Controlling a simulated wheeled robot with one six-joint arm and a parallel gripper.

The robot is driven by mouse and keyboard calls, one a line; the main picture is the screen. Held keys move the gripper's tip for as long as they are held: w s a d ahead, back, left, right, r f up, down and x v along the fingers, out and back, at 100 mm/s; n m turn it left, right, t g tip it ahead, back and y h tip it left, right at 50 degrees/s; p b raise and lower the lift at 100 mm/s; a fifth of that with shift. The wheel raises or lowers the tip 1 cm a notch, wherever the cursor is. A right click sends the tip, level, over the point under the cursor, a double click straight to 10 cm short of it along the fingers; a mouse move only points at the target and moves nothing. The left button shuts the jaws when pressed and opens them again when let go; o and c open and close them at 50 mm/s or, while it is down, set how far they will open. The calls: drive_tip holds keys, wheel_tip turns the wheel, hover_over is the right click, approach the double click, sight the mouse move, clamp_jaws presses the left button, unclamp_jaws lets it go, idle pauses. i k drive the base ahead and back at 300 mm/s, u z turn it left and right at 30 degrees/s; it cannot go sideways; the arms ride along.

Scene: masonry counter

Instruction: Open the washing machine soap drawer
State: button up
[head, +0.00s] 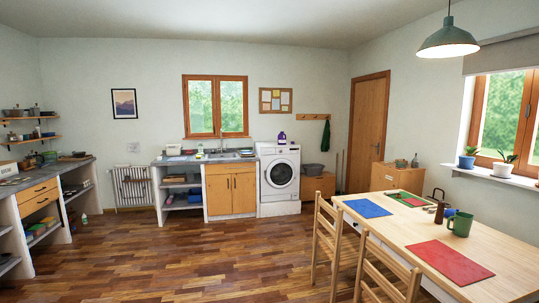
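The white washing machine (279,178) stands against the far wall, just right of the sink counter. Its round dark door (280,175) faces me and looks shut. The soap drawer (266,151) is at the upper left of its front panel and appears closed, though it is small at this distance. A purple bottle (282,138) stands on top of the machine. My gripper is not in view.
The wood floor (190,240) between me and the machine is open. A wooden table (460,240) with chairs (328,235) takes up the right. A masonry counter (35,185) runs along the left. A low wooden cabinet (318,186) stands right of the machine.

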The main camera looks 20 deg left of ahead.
sight(271, 150)
drive_tip(key=u, duration=0.1)
drive_tip(key=i, duration=0.6)
drive_tip(key=u, duration=0.65)
drive_tip(key=i, duration=2.25)
drive_tip(key=u, duration=0.75)
drive_tip(key=i, duration=4.55)
drive_tip(key=z, duration=0.35)
drive_tip(key=i, duration=1.6)
drive_tip(key=z, duration=0.2)
